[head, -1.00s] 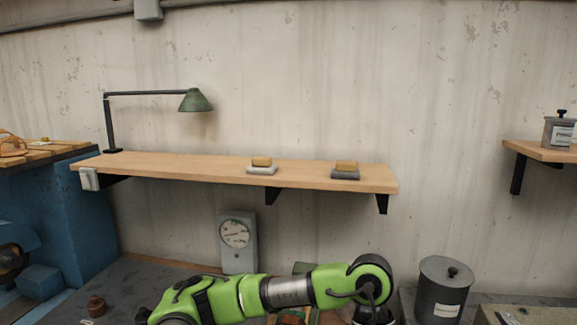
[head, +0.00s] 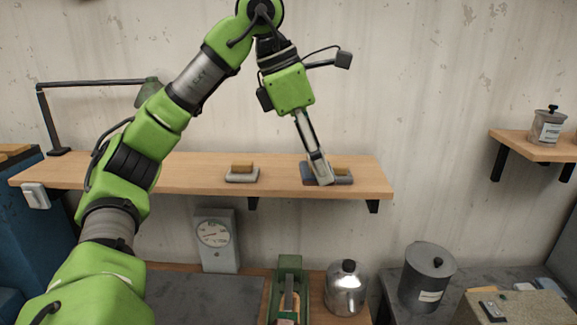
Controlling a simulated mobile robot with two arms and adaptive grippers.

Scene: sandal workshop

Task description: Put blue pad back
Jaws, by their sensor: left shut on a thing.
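My left gripper (head: 322,181) points down at the right part of the wooden shelf (head: 210,176). It is shut on the blue pad (head: 308,174), whose blue-grey edge shows to the left of the fingers. The fingers hide part of the pad. The pad is at the shelf top, but I cannot tell if it rests on the wood or hangs just above. Just right of the fingers is a dark grey pad with a tan block (head: 342,170), partly hidden. My right gripper is not in view.
A green lamp (head: 148,92) stands at the shelf's left, partly behind my arm. Below are a dial gauge (head: 213,235), a green tool (head: 290,290), a shiny metal canister (head: 346,288) and a dark lidded can (head: 427,275). The shelf between the two pads is clear.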

